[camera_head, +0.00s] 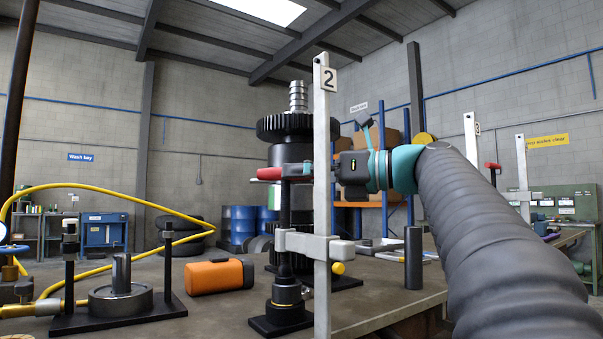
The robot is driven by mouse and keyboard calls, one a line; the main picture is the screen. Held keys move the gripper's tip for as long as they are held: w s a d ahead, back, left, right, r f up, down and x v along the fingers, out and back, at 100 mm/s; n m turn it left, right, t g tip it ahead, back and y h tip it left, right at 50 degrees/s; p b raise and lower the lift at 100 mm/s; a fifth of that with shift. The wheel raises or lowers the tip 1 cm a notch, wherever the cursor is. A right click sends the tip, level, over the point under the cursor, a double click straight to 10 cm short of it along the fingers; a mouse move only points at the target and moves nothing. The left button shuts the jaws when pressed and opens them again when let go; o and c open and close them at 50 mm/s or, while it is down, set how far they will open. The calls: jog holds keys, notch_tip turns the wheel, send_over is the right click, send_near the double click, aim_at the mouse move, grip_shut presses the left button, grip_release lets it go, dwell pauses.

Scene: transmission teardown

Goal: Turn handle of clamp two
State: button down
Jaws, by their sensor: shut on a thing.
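Clamp two is an upright pale post (322,120) with a plate marked "2" near its top. A pale sliding arm (315,246) crosses it lower down, beside a dark vertical spindle. Its red handle (270,173) lies level at the top of the spindle, its rounded end pointing left. My gripper (338,172) comes in from the right at handle height and is shut on the handle. The post hides part of the contact and the fingertips. Below, a dark foot (285,298) with a brass-coloured ring stands on the workbench (215,318).
A dark gear stack (298,125) stands just behind the post. An orange case (219,276), a round metal part on a black stand (121,295) and a yellow hose (95,187) lie left. A dark cylinder (413,258) stands right. Another post (474,140) is farther right.

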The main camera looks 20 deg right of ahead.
jog(key=shift+s+a+m+t+h, duration=0.15)
jog(key=shift+s+m+t+h, duration=0.05)
jog(key=shift+m+t+h, duration=0.7)
jog(key=c, duration=1)
grip_release()
jog(key=shift+w+n+y, duration=0.1)
jog(key=shift+n+y, duration=0.2)
